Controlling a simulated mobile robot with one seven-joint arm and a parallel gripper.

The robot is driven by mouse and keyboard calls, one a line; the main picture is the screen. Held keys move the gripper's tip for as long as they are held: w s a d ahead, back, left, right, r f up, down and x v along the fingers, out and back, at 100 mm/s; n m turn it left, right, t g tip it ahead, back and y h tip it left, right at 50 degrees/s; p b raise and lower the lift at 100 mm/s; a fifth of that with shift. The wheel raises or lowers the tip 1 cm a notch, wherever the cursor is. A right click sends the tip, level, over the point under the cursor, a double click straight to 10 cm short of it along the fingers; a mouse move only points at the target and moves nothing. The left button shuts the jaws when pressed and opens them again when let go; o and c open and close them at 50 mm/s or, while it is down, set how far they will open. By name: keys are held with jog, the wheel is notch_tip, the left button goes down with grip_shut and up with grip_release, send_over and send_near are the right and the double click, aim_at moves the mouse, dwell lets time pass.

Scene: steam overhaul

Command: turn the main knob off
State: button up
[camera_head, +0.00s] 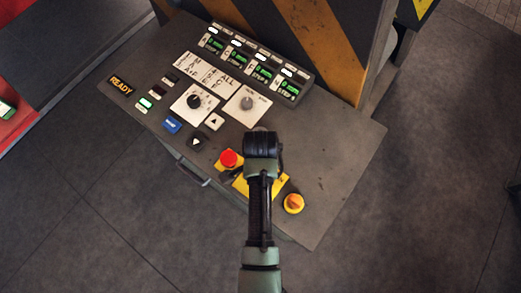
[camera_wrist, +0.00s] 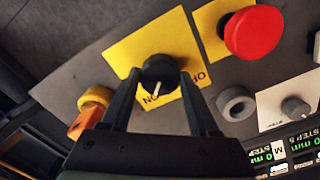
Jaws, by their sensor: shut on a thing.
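The main knob (camera_wrist: 160,72) is a black round knob with a white pointer mark, set on a yellow plate (camera_wrist: 125,50). In the wrist view the mark points down toward the word ON; the word OFF is to the right. My gripper (camera_wrist: 160,80) is shut on the knob, with one finger on each side. In the head view the yellow plate (camera_head: 277,184) shows beside my arm, which hides the knob there.
A red mushroom button (camera_wrist: 254,31) on its own yellow plate is close beside the knob. A yellow-orange button (camera_head: 293,204) is on the other side. A grey round fitting (camera_wrist: 237,104) is near my right finger. Other dials and buttons fill the panel (camera_head: 345,150).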

jog(key=c, duration=0.4)
jog(key=shift+n, duration=0.4)
jog(key=shift+r+n+p, duration=0.15)
jog(key=shift+n+p, duration=0.65)
jog(key=shift+n, duration=0.1)
jog(key=n+p, duration=0.1)
jog(key=n, duration=0.3)
jog(key=shift+p, duration=0.4)
jog(key=n+p, duration=0.1)
jog(key=n, duration=0.5)
jog(key=n+p, duration=0.1)
jog(key=n, duration=0.4)
jog(key=shift+p, duration=0.3)
jog(key=shift+n, duration=0.3)
jog(key=o, duration=1.3)
